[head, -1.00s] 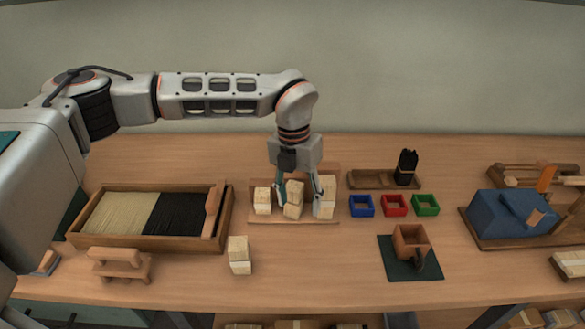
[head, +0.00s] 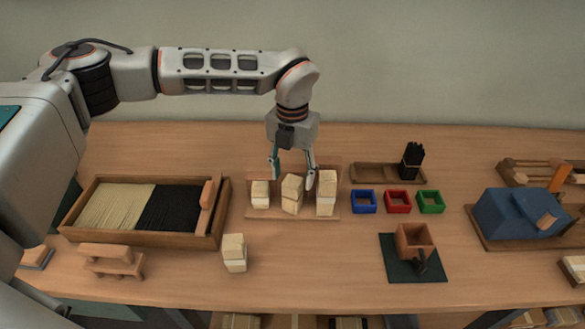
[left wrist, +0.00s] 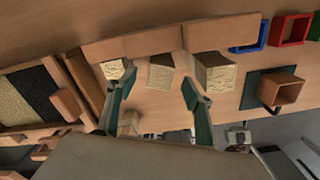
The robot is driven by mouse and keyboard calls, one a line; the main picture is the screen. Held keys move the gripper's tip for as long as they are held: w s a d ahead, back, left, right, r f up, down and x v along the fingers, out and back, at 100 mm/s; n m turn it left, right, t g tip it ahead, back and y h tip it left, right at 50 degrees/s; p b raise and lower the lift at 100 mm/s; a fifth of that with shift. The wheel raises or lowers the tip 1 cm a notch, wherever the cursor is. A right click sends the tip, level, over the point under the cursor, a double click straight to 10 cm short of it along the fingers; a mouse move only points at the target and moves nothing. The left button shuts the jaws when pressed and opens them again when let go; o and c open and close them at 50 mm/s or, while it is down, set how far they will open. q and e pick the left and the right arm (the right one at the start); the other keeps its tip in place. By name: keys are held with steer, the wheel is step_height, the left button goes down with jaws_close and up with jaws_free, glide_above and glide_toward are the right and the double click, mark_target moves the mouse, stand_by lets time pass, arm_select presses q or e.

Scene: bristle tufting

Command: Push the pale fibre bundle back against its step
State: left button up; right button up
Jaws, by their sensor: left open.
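Three pale fibre bundles with light bands stand on a wooden stand (head: 262,212) with a low back board. They are a short left one (head: 260,194), a middle one (head: 292,193) that looks turned and leaning, and a taller right one (head: 326,193). My left gripper (head: 292,176) points down, open, above and around the middle bundle, with no visible grip on it. In the left wrist view the middle bundle (left wrist: 161,73) shows between the spread fingers, apart from both. I cannot tell which bundle is meant. My right gripper is not in view.
A wooden tray (head: 146,240) holds pale and black fibres at left. Another pale bundle (head: 234,253) stands on the table in front. Blue (head: 363,202), red (head: 397,202) and green (head: 430,202) boxes stand to the right. The table front of the stand is mostly clear.

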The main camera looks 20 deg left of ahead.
mark_target(292, 191)
arm_select(q)
steer(key=shift+f, duration=3.1)
steer(key=shift+c, duration=0.2)
steer(key=c, duration=1.2)
